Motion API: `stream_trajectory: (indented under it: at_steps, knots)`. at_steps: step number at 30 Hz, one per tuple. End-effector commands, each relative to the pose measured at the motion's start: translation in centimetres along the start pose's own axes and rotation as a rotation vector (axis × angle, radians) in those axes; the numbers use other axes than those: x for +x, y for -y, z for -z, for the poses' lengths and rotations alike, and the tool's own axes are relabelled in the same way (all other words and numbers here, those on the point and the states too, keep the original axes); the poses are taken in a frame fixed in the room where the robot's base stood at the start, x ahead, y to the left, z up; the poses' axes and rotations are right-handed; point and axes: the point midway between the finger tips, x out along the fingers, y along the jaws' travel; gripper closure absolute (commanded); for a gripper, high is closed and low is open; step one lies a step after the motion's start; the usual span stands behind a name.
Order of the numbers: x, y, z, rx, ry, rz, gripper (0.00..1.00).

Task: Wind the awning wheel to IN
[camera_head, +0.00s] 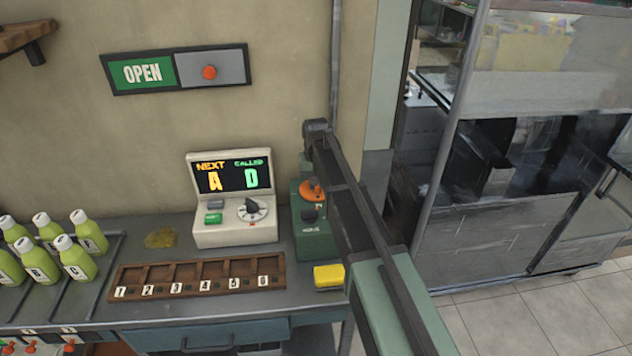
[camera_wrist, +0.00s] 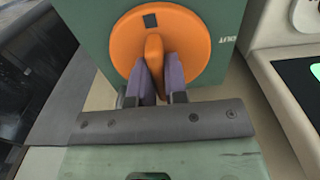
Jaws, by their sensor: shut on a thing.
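The orange wheel (camera_wrist: 190,35) is on the face of a green box (camera_wrist: 90,15) in the wrist view. It has a raised middle grip (camera_wrist: 154,48) and a dark square mark near its rim. My gripper (camera_wrist: 157,78) is shut on that grip, with a purple-grey finger on each side. In the head view, the orange wheel (camera_head: 313,188) shows on the green box (camera_head: 314,246) at the right end of the counter, partly hidden by dark parts. I cannot tell the wheel's IN mark.
A cream display unit (camera_head: 236,232) stands left of the box. A yellow block (camera_head: 328,276) lies before it. A numbered wooden rack (camera_head: 200,276), green bottles (camera_head: 78,262) and an OPEN sign (camera_head: 142,73) are further left. Tiled floor (camera_head: 520,320) lies right of the counter.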

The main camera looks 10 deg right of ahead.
Motion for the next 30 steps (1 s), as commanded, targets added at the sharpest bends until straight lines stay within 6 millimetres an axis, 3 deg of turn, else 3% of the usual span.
stream_trajectory:
  at_steps: [15, 16, 20, 30]
  knots:
    - [0.02, -0.01, -0.02, 0.023, 0.0, 0.0, 1.0]
    - [0.02, -0.01, -0.03, 0.023, 0.0, 0.0, 0.81]
    - [0.01, -0.01, -0.02, 0.022, 0.0, 0.0, 0.61]
    - [-0.51, 0.0, -0.01, 0.021, 0.0, 0.0, 0.61]
